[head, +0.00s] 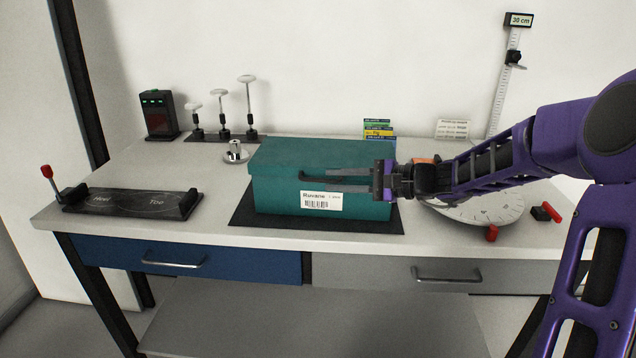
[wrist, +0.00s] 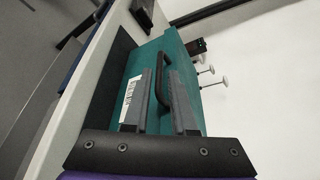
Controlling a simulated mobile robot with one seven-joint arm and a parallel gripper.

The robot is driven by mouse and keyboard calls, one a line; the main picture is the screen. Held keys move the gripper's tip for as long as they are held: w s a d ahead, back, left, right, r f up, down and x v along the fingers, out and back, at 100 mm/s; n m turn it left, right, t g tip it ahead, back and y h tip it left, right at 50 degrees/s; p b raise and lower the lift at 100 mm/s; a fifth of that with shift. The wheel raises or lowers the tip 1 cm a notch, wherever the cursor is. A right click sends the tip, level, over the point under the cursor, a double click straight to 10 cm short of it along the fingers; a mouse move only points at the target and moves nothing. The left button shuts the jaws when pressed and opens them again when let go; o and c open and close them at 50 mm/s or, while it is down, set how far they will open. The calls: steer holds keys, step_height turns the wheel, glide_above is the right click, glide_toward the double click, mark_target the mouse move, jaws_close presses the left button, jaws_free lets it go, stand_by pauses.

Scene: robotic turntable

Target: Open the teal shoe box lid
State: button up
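The teal shoe box (head: 275,195) stands on a dark mat in the middle of the table, with a white barcode label on its front. Its teal lid (head: 300,153) lies closed on top. A dark bar handle (head: 306,178) is on the front side, and it also shows in the wrist view (wrist: 160,75). My gripper (head: 327,179) is in front of the box, its fingers pointing left along the front. In the wrist view my gripper (wrist: 165,74) is open, with the handle in line with the gap between the fingers. Contact with the handle cannot be told.
The Heel/Toe tray (head: 135,203) lies at the left. A round white dial (head: 480,207) sits right, partly behind my arm. Small cards (head: 378,130), stemmed stands (head: 223,130) and a dark device (head: 158,114) stand behind. The dark mat (head: 300,224) edges toward the table front.

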mark_target(323, 180)
steer(key=x, duration=0.5)
jaws_close()
stand_by(1.4)
